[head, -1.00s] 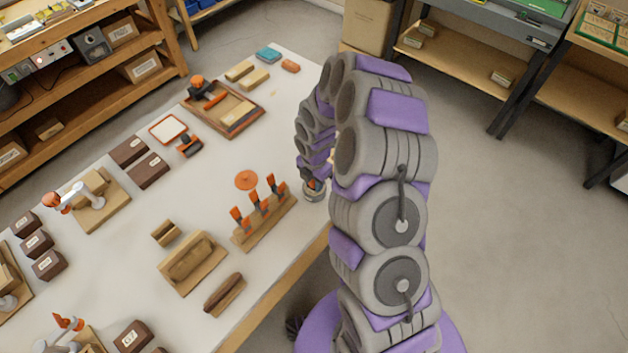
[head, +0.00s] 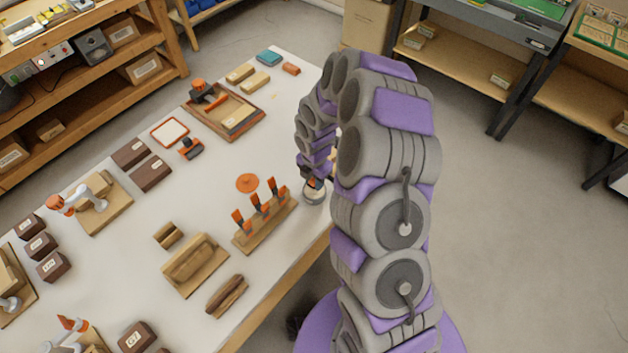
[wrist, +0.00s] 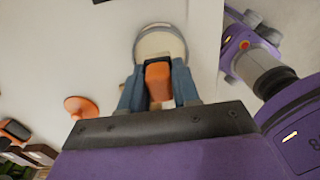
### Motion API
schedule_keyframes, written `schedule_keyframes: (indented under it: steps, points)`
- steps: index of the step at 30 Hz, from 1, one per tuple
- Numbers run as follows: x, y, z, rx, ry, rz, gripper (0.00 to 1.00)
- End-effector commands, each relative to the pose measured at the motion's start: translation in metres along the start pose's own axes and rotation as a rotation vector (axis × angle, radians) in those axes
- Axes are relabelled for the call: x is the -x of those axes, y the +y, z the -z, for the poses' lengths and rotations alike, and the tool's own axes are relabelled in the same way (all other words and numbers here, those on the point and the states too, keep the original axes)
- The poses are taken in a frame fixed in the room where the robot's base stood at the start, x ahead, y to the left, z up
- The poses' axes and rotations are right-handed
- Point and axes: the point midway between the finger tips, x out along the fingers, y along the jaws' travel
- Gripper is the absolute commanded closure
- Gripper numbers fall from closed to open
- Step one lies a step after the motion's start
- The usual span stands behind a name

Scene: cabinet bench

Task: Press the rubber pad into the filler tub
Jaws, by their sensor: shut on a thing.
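My gripper (wrist: 158,66) is shut on an orange-handled piece (wrist: 158,82), which I take to be the rubber pad's holder. The pad face itself is hidden below the handle. In the head view the tub (head: 315,196) stands near the table's right edge, right below my gripper (head: 312,178). I cannot tell whether the pad touches the filler.
An orange disc (head: 247,183) and a wooden rack (head: 266,222) of orange-handled tools stand left of the tub. A wooden block stand (head: 195,266) is nearer. Further back are a tray (head: 240,122) and dark boxes (head: 150,172). The table's right edge is close.

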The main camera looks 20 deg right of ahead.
Motion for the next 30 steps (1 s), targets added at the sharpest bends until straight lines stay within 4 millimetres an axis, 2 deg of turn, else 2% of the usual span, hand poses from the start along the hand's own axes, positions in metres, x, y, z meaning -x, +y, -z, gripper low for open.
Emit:
schedule_keyframes:
  steps: [16, 30]
  points:
    - [0.041, 0.0, 0.0, 0.0, -0.001, -0.001, 0.93]
    - [0.042, 0.0, 0.0, 0.0, -0.001, -0.001, 0.93]
